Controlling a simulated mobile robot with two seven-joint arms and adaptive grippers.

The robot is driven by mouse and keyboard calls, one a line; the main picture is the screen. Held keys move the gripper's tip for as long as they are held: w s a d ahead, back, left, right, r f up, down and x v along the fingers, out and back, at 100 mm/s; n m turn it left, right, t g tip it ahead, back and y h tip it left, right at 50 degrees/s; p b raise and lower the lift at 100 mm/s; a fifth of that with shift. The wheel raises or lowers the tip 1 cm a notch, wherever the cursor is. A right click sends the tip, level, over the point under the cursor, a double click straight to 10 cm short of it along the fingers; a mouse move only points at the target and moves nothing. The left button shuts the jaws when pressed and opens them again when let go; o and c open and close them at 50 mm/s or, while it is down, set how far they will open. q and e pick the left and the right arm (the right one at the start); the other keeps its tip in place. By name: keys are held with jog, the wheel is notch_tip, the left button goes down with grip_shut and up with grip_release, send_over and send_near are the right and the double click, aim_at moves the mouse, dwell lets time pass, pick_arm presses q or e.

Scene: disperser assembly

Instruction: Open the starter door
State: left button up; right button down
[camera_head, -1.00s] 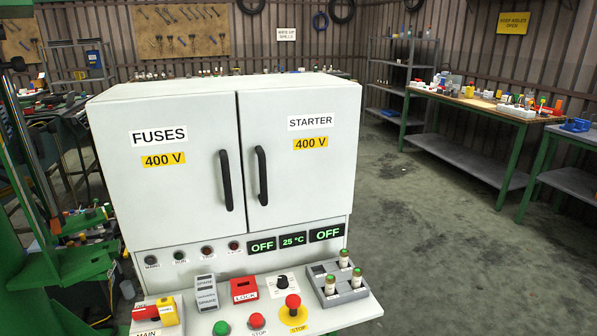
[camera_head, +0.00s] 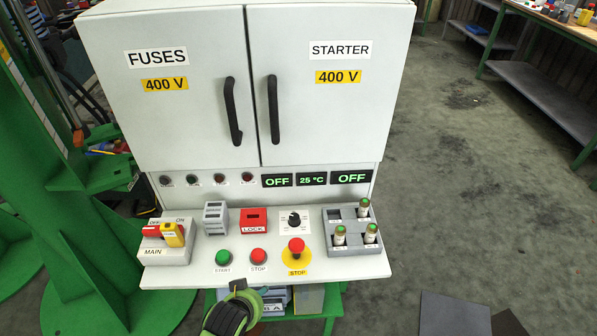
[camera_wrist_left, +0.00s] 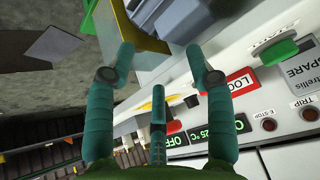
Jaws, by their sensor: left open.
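The starter door (camera_head: 340,120) is the right-hand door of the white cabinet. It is shut and bears a STARTER label and a yellow 400 V label. Its black upright handle (camera_head: 273,110) is near its left edge. My left gripper (camera_wrist_left: 160,60) is open in the left wrist view, with teal fingers spread and nothing held. It is close to the control panel, with the red LOCK part (camera_wrist_left: 240,85) and a green button (camera_wrist_left: 278,50) to the right of its fingers. The starter handle is not visible in that view. My right gripper is not in view.
The shut fuses door (camera_head: 175,115) has its own black handle (camera_head: 232,110) beside the starter handle. Below, a sloping panel (camera_head: 190,273) carries buttons, a yellow-red main switch (camera_head: 172,234) and a grey fuse block (camera_head: 350,240).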

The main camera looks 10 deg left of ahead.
pick_arm(q)
jog(key=w+d+r+t, duration=0.1)
jog(key=w+r+t, duration=0.3)
jog(key=w+r, duration=0.65)
jog(key=n+t+y+p, duration=0.1)
jog(key=n+t, duration=0.1)
jog(key=t, duration=0.5)
send_near(276, 118)
jog(key=w, duration=0.4)
jog(key=shift+w+a+r+p, duration=0.1)
jog(key=shift+w+a+p, duration=0.1)
jog(key=shift+w+p, duration=0.15)
jog(key=w+p, duration=0.1)
jog(key=w, duration=0.3)
jog(key=shift+w+a, duration=0.2)
jog(key=shift+w, duration=0.7)
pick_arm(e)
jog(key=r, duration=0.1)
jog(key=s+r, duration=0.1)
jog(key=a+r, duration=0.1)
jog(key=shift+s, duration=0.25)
pick_arm(q)
grip_shut()
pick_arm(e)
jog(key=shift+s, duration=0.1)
